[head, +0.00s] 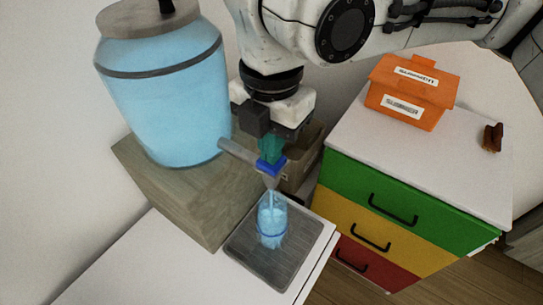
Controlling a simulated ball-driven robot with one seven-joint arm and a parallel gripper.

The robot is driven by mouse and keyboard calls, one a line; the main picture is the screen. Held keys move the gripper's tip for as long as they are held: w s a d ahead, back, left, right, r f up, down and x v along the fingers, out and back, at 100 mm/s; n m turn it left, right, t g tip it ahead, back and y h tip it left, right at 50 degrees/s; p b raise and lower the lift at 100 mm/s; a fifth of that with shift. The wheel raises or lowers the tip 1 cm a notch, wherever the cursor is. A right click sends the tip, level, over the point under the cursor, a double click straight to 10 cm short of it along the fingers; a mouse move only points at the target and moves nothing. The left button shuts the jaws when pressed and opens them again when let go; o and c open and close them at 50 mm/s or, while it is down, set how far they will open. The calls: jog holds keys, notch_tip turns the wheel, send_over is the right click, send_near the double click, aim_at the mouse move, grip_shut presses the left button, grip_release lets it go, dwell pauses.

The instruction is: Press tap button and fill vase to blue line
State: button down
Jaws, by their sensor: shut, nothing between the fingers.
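A large water dispenser (165,95) with a grey lid and blue water stands on a wooden block. Its tap (240,153) juts out to the right, with a blue button (271,166) at its end. My gripper (271,152) is shut, with its teal fingertips down at the blue button; they look to be touching it. Water runs from the tap into a clear vase (272,222) upright on a grey drip tray (255,262). The vase holds blue water, with a blue line (271,234) around its lower part. The exact water level is hard to tell, but it looks above the line.
The wooden block (185,195) stands on a white table (135,270). To the right, a cabinet with green, yellow and red drawers (400,215) bears an orange box (413,88) and a small brown object (492,137). A brown box (298,165) sits behind the tap.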

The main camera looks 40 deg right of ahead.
jog(key=shift+s+f, duration=0.1)
dwell(0.4)
notch_tip(320, 180, up, 7)
jog(key=p, duration=0.7)
dwell(0.4)
